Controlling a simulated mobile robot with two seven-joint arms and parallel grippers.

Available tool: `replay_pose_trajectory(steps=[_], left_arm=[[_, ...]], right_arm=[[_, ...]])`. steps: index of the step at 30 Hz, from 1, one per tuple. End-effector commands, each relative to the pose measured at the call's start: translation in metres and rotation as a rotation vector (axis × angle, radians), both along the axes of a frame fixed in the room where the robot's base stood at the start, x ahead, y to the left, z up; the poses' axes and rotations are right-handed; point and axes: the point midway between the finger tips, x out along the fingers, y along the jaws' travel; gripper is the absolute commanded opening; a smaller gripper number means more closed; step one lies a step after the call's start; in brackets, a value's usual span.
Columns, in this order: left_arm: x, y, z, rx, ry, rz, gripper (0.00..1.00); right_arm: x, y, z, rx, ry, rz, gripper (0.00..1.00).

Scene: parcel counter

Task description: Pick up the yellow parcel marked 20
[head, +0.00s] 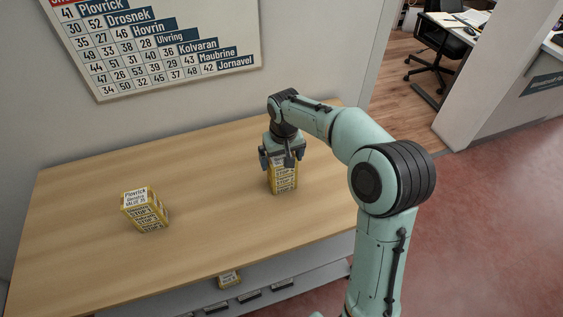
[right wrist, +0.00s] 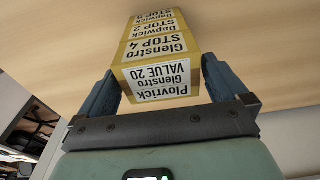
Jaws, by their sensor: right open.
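The yellow parcel marked 20 (head: 284,179) stands on the wooden counter, right of its middle, under my right gripper (head: 281,161). In the right wrist view the parcel (right wrist: 160,80) shows a white label reading "Plovrick Glenstro VALUE 20", with several stop labels down its side. My right gripper (right wrist: 163,85) is open, with one finger on each side of the parcel's top end. I cannot tell whether the fingers touch it. My left gripper is not in view.
Another yellow parcel (head: 145,209), its value label reading about 35, stands on the counter (head: 215,180) at the left. A third small yellow parcel (head: 229,279) is on a lower shelf at the front. A price chart (head: 155,45) hangs on the wall behind. The counter between the parcels is clear.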

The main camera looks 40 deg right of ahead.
Motion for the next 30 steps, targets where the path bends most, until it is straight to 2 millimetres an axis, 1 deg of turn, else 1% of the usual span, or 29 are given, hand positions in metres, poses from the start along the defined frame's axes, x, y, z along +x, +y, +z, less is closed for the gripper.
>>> replay_pose_trajectory(steps=[2,8,9,11,12,13,23,26,29,30], left_arm=[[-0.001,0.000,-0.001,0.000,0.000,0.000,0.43],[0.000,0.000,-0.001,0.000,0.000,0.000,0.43],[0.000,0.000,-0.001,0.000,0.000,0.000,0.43],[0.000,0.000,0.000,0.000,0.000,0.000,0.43],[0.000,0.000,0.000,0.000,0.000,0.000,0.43],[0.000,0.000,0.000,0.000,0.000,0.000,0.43],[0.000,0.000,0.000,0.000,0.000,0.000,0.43],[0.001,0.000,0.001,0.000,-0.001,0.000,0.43],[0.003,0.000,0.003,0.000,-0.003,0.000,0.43],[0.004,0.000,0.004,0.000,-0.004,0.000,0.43]], right_arm=[[0.000,0.000,-0.006,0.001,0.002,0.000,1.00],[0.000,0.000,-0.006,0.000,0.001,0.000,1.00],[0.000,0.000,-0.006,0.000,0.001,0.000,0.94],[0.000,0.000,-0.006,0.000,0.000,0.000,0.74],[0.000,0.000,-0.006,0.000,0.000,0.000,0.61],[0.000,0.000,-0.006,0.000,0.000,0.000,0.54],[0.001,0.000,-0.003,0.000,-0.002,0.000,0.54],[0.002,0.000,0.004,0.000,-0.004,0.000,0.54],[0.002,0.000,0.016,0.000,-0.006,-0.001,0.54],[0.002,0.000,0.022,0.000,-0.006,-0.001,0.54]])
